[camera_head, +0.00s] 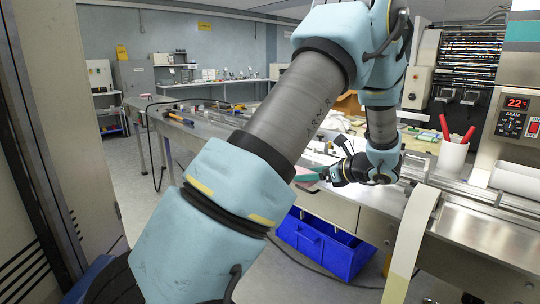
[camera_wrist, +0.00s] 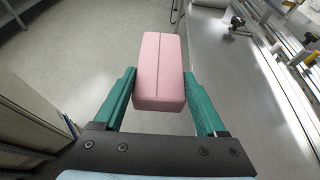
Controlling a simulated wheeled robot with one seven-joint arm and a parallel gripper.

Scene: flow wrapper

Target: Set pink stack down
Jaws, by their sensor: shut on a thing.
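The pink stack (camera_wrist: 160,68) is a pale pink block with a line down its top. In the wrist view it sits between the two green fingers of my gripper (camera_wrist: 160,95), which are shut on it. Grey floor shows around it, with the metal bench (camera_wrist: 225,75) just to the right. In the head view my gripper (camera_head: 312,174) is at the front edge of the bench, and a small bit of the pink stack (camera_head: 306,177) shows beside the green finger. My arm hides part of the bench there.
A blue crate (camera_head: 322,248) stands on the floor under the bench. A white cup (camera_head: 452,158) with red-handled tools stands on the bench at right, near a machine panel (camera_head: 515,115). A pale film strip (camera_head: 411,240) hangs over the front edge. The metal top at front right (camera_head: 490,235) looks clear.

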